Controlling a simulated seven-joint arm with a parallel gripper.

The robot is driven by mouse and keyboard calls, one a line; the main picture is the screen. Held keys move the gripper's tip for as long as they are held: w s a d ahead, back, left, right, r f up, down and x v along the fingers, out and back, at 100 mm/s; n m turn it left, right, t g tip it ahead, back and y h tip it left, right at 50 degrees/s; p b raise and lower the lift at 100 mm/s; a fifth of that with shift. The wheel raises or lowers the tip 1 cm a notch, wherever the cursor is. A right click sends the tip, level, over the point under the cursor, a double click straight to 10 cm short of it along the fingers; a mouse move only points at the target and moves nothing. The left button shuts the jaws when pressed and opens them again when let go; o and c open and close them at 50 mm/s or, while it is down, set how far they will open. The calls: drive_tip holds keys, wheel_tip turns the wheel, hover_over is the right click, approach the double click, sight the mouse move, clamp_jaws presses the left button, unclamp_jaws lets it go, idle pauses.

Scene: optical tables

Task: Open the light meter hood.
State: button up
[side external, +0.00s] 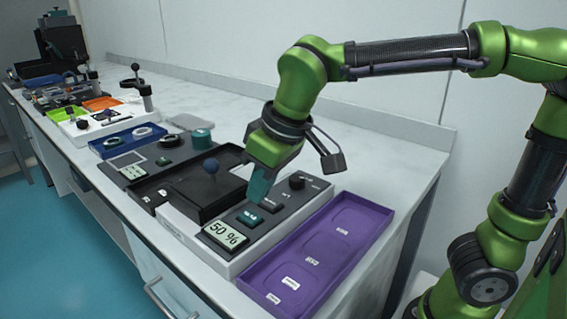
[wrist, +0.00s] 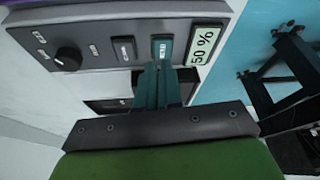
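The light meter is a pale grey unit with a dark control panel (side external: 235,222). The panel has a "50 %" display (side external: 226,234), a teal button (side external: 250,218), a dark switch and a black knob (side external: 297,181). The hood is mostly hidden there.
A purple tray (side external: 322,250) with marked recesses lies right of the meter. Left of it are a grey instrument (side external: 150,164), a blue tray (side external: 127,141) and a white unit (side external: 112,122). The bench's front edge is close to the meter; behind it the bench is clear.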

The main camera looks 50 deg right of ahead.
drive_tip(key=w+a+r+h, duration=0.1)
drive_tip(key=a, duration=0.2)
drive_tip(key=w+a+r+n+h, duration=0.1)
drive_tip(key=w+a+r, duration=0.1)
drive_tip(key=a, duration=0.2)
drive_tip(key=w+a+r+t+h, duration=0.1)
drive_tip(key=w+a+r, duration=0.1)
drive_tip(key=a, duration=0.2)
drive_tip(key=shift+w+a+r+n+h, duration=0.2)
drive_tip(key=shift+w+n+h, duration=0.05)
drive_tip(key=shift+n+h, duration=0.15)
clamp_jaws()
wheel_tip(320, 180, up, 5)
drive_tip(key=m+h, duration=0.2)
drive_tip(key=m, duration=0.1)
hover_over(205, 193)
drive_tip(key=f, duration=0.5)
drive_tip(key=a+f, duration=0.1)
drive_tip(key=f, duration=0.2)
drive_tip(key=shift+f, duration=0.3)
drive_tip(key=shift+d+f, duration=0.1)
drive_tip(key=shift+d, duration=0.35)
drive_tip(key=d, duration=1.2)
drive_tip(key=shift+d, duration=0.3)
